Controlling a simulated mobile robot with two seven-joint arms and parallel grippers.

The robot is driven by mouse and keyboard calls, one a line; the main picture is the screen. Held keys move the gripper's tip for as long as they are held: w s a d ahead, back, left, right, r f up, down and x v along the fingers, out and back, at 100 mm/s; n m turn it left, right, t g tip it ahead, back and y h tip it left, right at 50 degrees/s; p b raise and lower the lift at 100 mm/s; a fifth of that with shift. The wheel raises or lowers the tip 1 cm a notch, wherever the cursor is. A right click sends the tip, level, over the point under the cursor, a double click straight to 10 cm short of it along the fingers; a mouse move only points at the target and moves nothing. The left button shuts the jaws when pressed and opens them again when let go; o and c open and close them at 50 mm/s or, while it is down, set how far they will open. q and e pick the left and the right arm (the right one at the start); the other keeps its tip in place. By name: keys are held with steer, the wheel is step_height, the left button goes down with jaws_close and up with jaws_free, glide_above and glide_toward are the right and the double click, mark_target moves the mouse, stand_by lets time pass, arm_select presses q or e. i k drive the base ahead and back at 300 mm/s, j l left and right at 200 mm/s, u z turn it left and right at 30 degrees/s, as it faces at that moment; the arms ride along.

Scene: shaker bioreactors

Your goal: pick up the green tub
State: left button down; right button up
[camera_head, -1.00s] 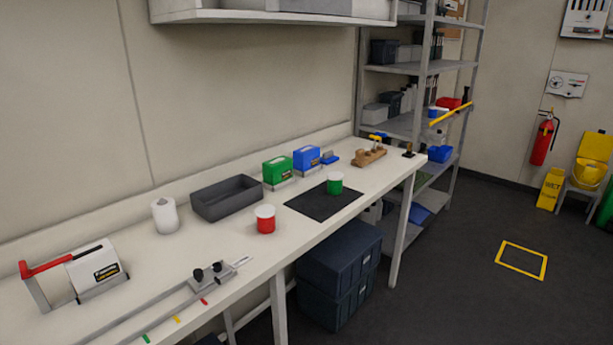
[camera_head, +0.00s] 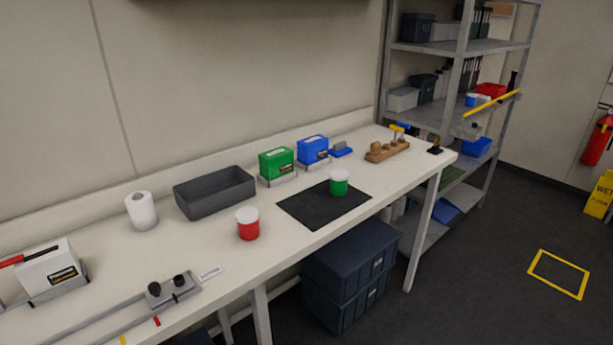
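The green tub (camera_head: 339,185) with a white lid stands upright on the black mat (camera_head: 308,210) near the front edge of the white workbench. A red tub (camera_head: 248,225) with a white lid stands on the bench to the left of the mat. Neither of my grippers shows in the head view.
A grey bin (camera_head: 215,193), a green box (camera_head: 277,164) and a blue box (camera_head: 313,151) stand behind the mat. Dark crates (camera_head: 348,262) are under the bench. The floor at right is open around a yellow square (camera_head: 558,275).

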mark_target(339, 178)
steer(key=i+l+u, duration=0.2)
steer(key=l+u, duration=0.2)
steer(key=i+l+u, duration=0.2)
steer(key=u, duration=0.2)
steer(key=l, duration=0.1)
